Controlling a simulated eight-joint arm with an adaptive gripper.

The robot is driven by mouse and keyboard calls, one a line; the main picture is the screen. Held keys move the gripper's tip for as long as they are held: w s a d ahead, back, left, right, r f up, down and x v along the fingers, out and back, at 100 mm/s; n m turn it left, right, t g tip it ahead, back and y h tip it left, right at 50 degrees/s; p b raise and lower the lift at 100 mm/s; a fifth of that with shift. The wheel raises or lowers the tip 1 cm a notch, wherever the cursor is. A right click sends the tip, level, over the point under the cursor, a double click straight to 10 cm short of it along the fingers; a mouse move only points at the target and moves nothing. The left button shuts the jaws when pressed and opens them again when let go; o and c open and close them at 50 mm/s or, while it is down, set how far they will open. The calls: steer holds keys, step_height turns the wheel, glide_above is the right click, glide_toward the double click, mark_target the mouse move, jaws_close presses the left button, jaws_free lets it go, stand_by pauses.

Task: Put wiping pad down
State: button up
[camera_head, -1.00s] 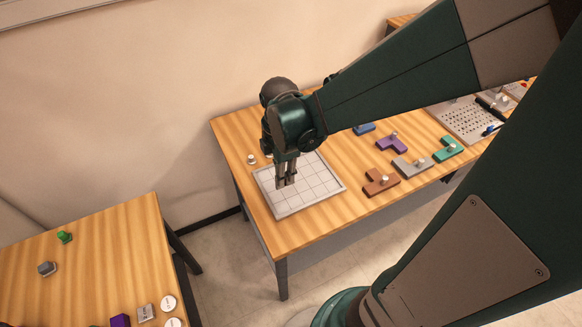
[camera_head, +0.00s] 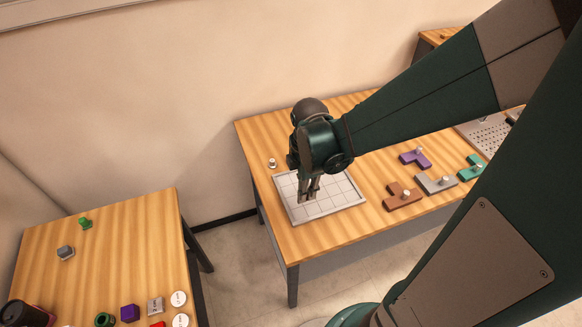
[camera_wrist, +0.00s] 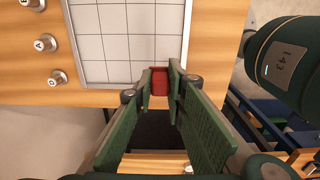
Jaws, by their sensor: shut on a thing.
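My gripper (camera_head: 308,199) points down over the white gridded board (camera_head: 345,203) on the far table. In the wrist view my gripper (camera_wrist: 159,82) is shut on a small red block (camera_wrist: 159,79), which I take to be the wiping pad. The fingers cover its sides. The gridded board (camera_wrist: 117,40) lies behind it there, and the block overlaps the board's near edge in the picture. I cannot tell whether it touches the board. The head view does not show the block clearly.
Brown (camera_head: 401,199), grey (camera_head: 436,184), purple (camera_head: 415,158) and teal (camera_head: 472,168) knobbed pieces lie right of the board. Round lettered knobs (camera_wrist: 45,43) stand beside the board. Another table (camera_head: 110,250) at lower left holds small objects.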

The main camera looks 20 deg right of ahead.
mark_target(304, 209)
steer(key=shift+f, duration=1.15)
steer(key=shift+f, duration=0.15)
steer(key=shift+f+b, duration=0.55)
steer(key=shift+f, duration=1.4)
steer(key=shift+f, duration=0.2)
steer(key=o, duration=0.8)
steer(key=shift+c, duration=0.2)
steer(key=shift+r, duration=0.25)
steer(key=shift+r+p, duration=1.1)
steer(key=shift+r, duration=4.85)
